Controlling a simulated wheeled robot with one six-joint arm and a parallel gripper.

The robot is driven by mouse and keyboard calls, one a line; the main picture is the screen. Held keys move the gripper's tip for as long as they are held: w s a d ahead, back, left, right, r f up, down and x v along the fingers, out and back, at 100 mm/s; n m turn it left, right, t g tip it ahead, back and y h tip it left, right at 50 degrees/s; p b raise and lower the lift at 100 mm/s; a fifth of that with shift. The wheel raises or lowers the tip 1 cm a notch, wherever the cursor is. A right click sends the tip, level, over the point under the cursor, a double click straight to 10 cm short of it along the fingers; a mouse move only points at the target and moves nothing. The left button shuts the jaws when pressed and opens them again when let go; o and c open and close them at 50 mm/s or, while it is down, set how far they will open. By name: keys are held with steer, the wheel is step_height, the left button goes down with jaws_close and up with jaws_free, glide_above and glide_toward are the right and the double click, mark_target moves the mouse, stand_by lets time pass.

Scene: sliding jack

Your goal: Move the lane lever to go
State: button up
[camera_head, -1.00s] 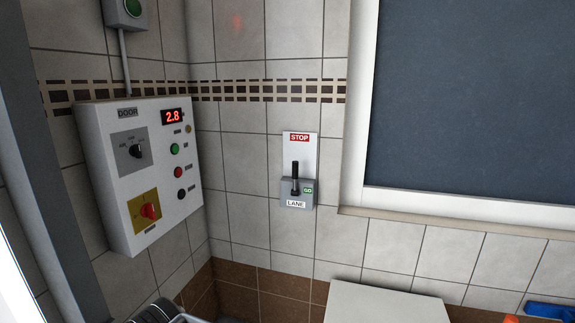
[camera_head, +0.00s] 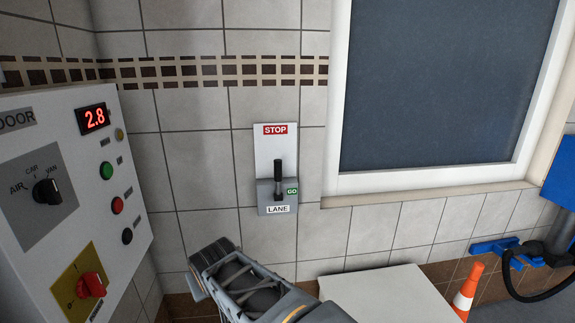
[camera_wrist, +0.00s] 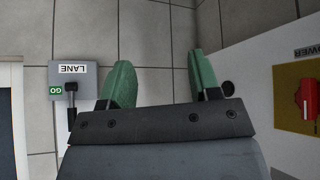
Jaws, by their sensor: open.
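The lane lever (camera_head: 278,174) is a black handle standing upright on a grey box marked LANE (camera_head: 278,198), on the tiled wall. A red STOP label (camera_head: 275,129) is above it, and a green GO label (camera_head: 292,191) sits at the box's right. In the wrist view the lever (camera_wrist: 71,100) shows at the left, with the picture turned over. My gripper (camera_wrist: 165,82) has two green fingers spread apart with nothing between them. The lever is to the left of both fingers, not touching. In the head view my arm's end is below and left of the lever box.
A DOOR control panel (camera_head: 70,190) with knobs and buttons juts out at the left; its red knob (camera_wrist: 307,97) is near the right finger in the wrist view. A white box top (camera_head: 385,293), an orange cone (camera_head: 467,292) and a framed window (camera_head: 440,90) are at the right.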

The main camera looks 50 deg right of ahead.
steer(key=w+d+r+m+t+h, duration=0.2)
steer(key=w+d, duration=0.2)
steer(key=d, duration=0.3)
steer(key=m+t+h, duration=0.2)
steer(key=t+h, duration=0.3)
steer(key=t, duration=0.2)
glide_toward(279, 168)
steer(key=shift+n+y, duration=0.3)
steer(key=p+x, duration=0.1)
steer(key=x, duration=0.4)
steer(key=p+x, duration=0.1)
steer(key=x, duration=0.4)
steer(key=shift+w+d+r, duration=0.2)
steer(key=shift+d+r, duration=0.05)
steer(key=shift+d, duration=0.05)
steer(key=shift+w+d, duration=0.25)
steer(key=shift+w, duration=0.2)
jaws_close()
